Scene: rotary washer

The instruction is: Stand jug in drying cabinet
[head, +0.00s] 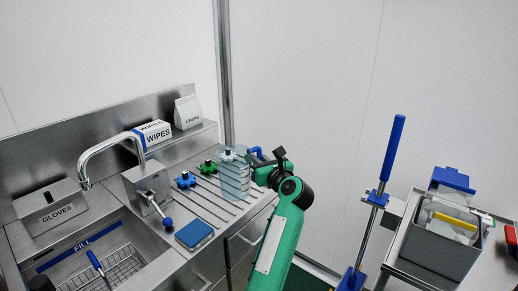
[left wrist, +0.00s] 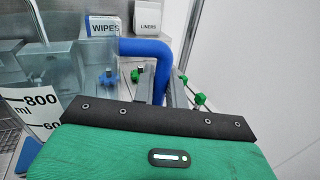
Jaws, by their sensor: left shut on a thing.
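The jug (head: 235,177) is clear and bluish, upright at the right end of the ribbed steel drainboard; I cannot tell whether it touches the board. My left gripper (head: 262,166) is at its right side, shut on the jug's blue handle. In the left wrist view the blue handle (left wrist: 150,50) runs up between the fingers, and the clear jug wall (left wrist: 62,75) with an 800 ml mark stands at the left. The fingertips are partly hidden. No drying cabinet shows that I can identify. My right gripper is not in view.
The drainboard (head: 225,211) bears blue and green star knobs and a blue sponge (head: 194,234). A cart with a grey bin (head: 438,248) and a blue-handled pole (head: 393,150) stand at right.

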